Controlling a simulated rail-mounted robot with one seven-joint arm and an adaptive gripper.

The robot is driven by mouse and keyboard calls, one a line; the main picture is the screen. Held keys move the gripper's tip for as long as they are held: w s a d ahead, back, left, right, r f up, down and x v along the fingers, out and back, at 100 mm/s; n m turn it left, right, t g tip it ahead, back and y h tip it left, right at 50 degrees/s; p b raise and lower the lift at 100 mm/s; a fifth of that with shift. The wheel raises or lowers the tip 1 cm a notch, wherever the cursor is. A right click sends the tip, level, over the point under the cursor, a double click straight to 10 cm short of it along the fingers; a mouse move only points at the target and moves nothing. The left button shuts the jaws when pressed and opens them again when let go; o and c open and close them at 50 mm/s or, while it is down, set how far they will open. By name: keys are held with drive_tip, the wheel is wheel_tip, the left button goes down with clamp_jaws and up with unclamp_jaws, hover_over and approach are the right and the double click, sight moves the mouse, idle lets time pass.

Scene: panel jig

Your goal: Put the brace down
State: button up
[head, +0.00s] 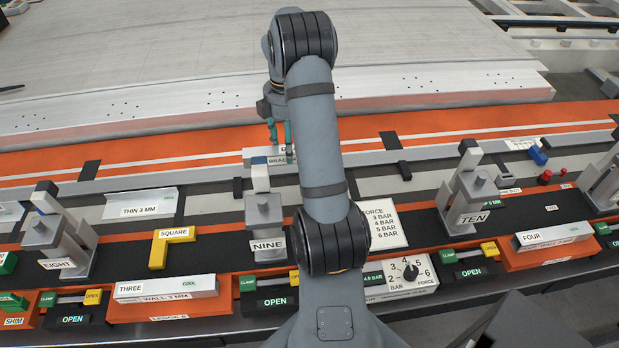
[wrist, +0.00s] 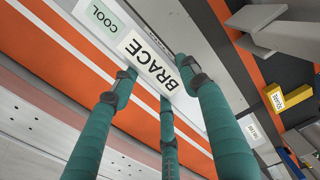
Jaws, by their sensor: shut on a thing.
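The brace (wrist: 165,72) is a pale bar with a large BRACE label and a green COOL tag, clear in the wrist view. My gripper (wrist: 157,80) has its teal fingers closed at the bar's edges. In the head view my gripper (head: 280,132) points down over a pale strip (head: 254,155) at the rail's back edge, partly hidden by my arm. Small print shows beside the bar in the wrist view. I cannot tell whether the brace touches the surface under it.
A large pale panel (head: 130,75) lies behind the orange rail (head: 440,122). Grey clamp towers, EIGHT (head: 60,240), NINE (head: 264,220) and TEN (head: 468,195), stand in front. A yellow square (head: 172,245) and a THIN 3 MM piece (head: 140,203) lie between them.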

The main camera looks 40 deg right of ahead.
drive_tip(key=f, duration=0.5)
drive_tip(key=shift+w+a, duration=0.2)
drive_tip(key=shift+a, duration=0.15)
drive_tip(key=shift+f, duration=2.3)
drive_tip(key=shift+f, duration=0.1)
drive_tip(key=shift+f, duration=0.15)
drive_tip(key=o, duration=1.4)
wheel_tip(320, 180, up, 13)
drive_tip(key=shift+f+p, duration=0.2)
drive_tip(key=shift+p, duration=0.1)
drive_tip(key=shift+f, duration=0.15)
